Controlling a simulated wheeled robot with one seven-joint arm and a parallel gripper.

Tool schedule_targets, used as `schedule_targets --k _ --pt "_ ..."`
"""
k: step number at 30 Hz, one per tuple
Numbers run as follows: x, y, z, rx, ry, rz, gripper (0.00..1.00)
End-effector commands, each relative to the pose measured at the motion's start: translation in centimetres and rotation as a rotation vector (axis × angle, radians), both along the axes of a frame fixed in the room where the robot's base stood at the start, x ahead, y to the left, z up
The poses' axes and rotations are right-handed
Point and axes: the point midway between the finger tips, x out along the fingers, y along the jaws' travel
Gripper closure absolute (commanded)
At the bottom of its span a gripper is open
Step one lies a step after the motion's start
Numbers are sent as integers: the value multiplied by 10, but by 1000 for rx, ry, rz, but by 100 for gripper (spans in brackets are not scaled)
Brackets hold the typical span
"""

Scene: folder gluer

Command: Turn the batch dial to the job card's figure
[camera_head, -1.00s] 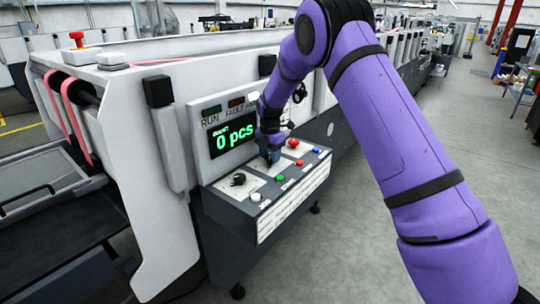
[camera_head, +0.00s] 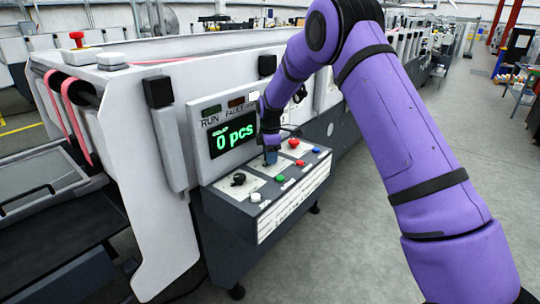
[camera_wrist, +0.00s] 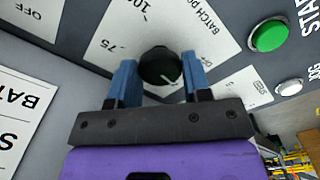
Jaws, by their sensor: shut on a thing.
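The batch dial (camera_wrist: 160,67) is a round black knob with a light pointer mark, on a white scale plate (camera_wrist: 105,28) in the wrist view. The mark points to the lower right of that picture. "75" and part of a larger figure show beside the dial. My gripper (camera_wrist: 158,80) is shut on the dial, one blue finger on either side. In the head view, my gripper (camera_head: 270,156) reaches down to the console and hides the dial. The display (camera_head: 232,135) reads "0 pcs". I cannot identify the job card's figure in either view.
A black knob (camera_head: 238,179) sits left of my gripper, and a red button (camera_head: 293,142) right of it. Green (camera_wrist: 269,36) and white (camera_wrist: 289,87) buttons lie close to the dial. A white printed sheet (camera_wrist: 20,120) is cut off at the wrist view's left.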

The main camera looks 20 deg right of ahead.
Motion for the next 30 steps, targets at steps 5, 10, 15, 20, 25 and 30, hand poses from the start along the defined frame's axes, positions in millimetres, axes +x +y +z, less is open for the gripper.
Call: schedule_targets --k 5,10,15,20,25,30 --pt "0 0 0 0 -1 -166 79" --pt "0 0 0 0 -1 -327 79" --pt "0 0 0 0 -1 -489 79" --pt "0 0 0 0 -1 -640 79" --pt "0 0 0 0 -1 -802 79" --pt "0 0 0 0 -1 -964 79"
